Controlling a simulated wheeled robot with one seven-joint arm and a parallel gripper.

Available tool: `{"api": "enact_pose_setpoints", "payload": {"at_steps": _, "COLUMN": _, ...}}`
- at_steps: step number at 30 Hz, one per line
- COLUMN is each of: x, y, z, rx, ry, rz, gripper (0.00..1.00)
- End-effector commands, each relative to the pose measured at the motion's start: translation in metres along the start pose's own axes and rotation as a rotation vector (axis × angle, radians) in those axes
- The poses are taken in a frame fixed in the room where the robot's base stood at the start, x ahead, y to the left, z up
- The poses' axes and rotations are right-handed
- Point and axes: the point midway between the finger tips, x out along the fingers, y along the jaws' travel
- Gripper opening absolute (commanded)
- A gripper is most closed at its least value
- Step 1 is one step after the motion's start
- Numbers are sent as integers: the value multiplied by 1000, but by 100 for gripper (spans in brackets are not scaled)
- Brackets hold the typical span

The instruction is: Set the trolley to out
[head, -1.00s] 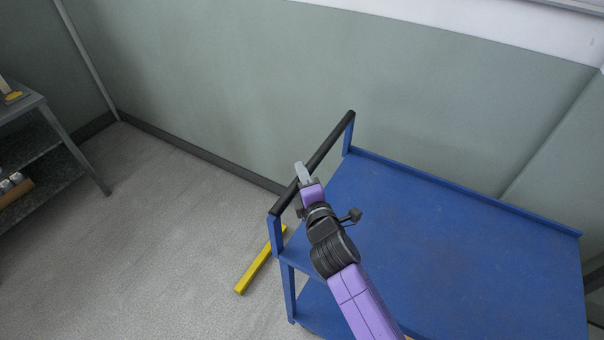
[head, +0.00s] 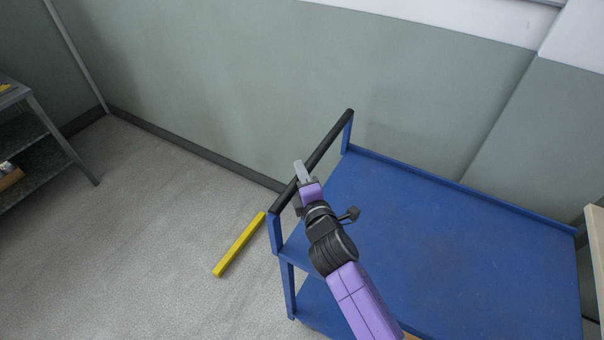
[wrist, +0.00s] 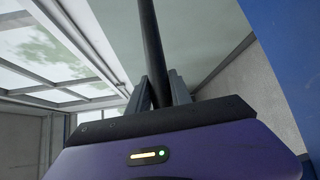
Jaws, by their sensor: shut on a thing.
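The blue trolley (head: 430,240) stands against the grey-green wall, with a flat top and a lower shelf partly in view. Its black handle bar (head: 328,143) is raised at the left end of the top. My gripper (head: 301,172) is shut on this handle; in the wrist view the dark bar (wrist: 151,50) runs between the two fingers (wrist: 158,95). My purple and black arm reaches over the trolley top and hides part of it.
A yellow strip (head: 239,245) lies on the grey floor left of the trolley. A grey shelf unit (head: 45,135) stands at the far left. A pale wooden edge (head: 596,245) shows at the right. The floor between shelf unit and trolley is otherwise clear.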

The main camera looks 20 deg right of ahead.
Motion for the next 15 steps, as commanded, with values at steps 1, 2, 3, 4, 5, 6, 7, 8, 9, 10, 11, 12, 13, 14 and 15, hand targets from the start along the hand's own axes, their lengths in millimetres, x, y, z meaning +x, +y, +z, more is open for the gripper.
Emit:
{"api": "enact_pose_setpoints", "payload": {"at_steps": 1, "x": 0, "y": -1, "z": 0, "rx": 0, "ry": 0, "rz": -1, "gripper": 0}}
{"api": "enact_pose_setpoints", "payload": {"at_steps": 2, "x": 0, "y": -1, "z": 0, "rx": 0, "ry": 0, "rz": -1, "gripper": 0}}
{"api": "enact_pose_setpoints", "payload": {"at_steps": 3, "x": 0, "y": -1, "z": 0, "rx": 0, "ry": 0, "rz": -1, "gripper": 0}}
{"api": "enact_pose_setpoints", "payload": {"at_steps": 4, "x": 0, "y": -1, "z": 0, "rx": 0, "ry": 0, "rz": -1, "gripper": 0}}
{"api": "enact_pose_setpoints", "payload": {"at_steps": 5, "x": 0, "y": -1, "z": 0, "rx": 0, "ry": 0, "rz": -1, "gripper": 0}}
{"api": "enact_pose_setpoints", "payload": {"at_steps": 6, "x": 0, "y": -1, "z": 0, "rx": 0, "ry": 0, "rz": -1, "gripper": 0}}
{"api": "enact_pose_setpoints", "payload": {"at_steps": 7, "x": 0, "y": -1, "z": 0, "rx": 0, "ry": 0, "rz": -1, "gripper": 0}}
{"api": "enact_pose_setpoints", "payload": {"at_steps": 8, "x": 0, "y": -1, "z": 0, "rx": 0, "ry": 0, "rz": -1, "gripper": 29}}
{"api": "enact_pose_setpoints", "payload": {"at_steps": 9, "x": 0, "y": -1, "z": 0, "rx": 0, "ry": 0, "rz": -1, "gripper": 37}}
{"api": "enact_pose_setpoints", "payload": {"at_steps": 10, "x": 0, "y": -1, "z": 0, "rx": 0, "ry": 0, "rz": -1, "gripper": 43}}
{"api": "enact_pose_setpoints", "payload": {"at_steps": 11, "x": 0, "y": -1, "z": 0, "rx": 0, "ry": 0, "rz": -1, "gripper": 47}}
{"api": "enact_pose_setpoints", "payload": {"at_steps": 12, "x": 0, "y": -1, "z": 0, "rx": 0, "ry": 0, "rz": -1, "gripper": 47}}
{"api": "enact_pose_setpoints", "payload": {"at_steps": 13, "x": 0, "y": -1, "z": 0, "rx": 0, "ry": 0, "rz": -1, "gripper": 47}}
{"api": "enact_pose_setpoints", "payload": {"at_steps": 14, "x": 0, "y": 0, "z": 0, "rx": 0, "ry": 0, "rz": -1, "gripper": 47}}
{"api": "enact_pose_setpoints", "payload": {"at_steps": 15, "x": 0, "y": 0, "z": 0, "rx": 0, "ry": 0, "rz": -1, "gripper": 47}}
